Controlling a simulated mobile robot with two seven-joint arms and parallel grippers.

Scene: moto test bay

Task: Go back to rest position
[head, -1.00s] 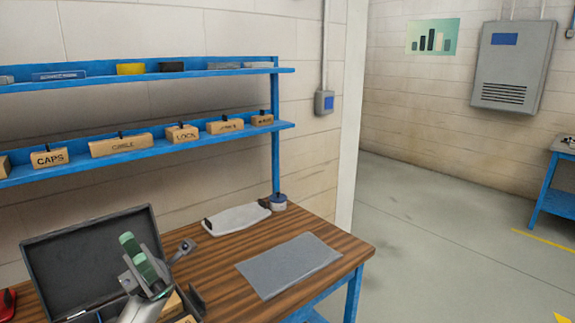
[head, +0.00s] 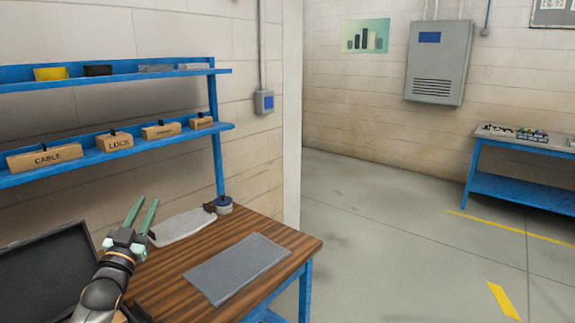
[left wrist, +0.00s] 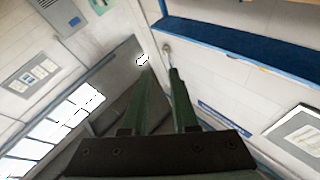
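My left gripper (head: 143,216) is raised over the left part of the wooden workbench (head: 160,283), in front of the open dark case (head: 45,275). Its two green fingers point up and stand apart with nothing between them. The fingers also show in the left wrist view (left wrist: 160,95), spread and empty, with walls and a blue shelf edge behind them. My right gripper is not in view.
A grey mat (head: 237,268) and a pale tray-like item (head: 183,228) lie on the bench. Blue shelves (head: 80,158) with labelled boxes hang above. A second blue table (head: 520,185) stands at the right. The floor between (head: 390,230) is clear.

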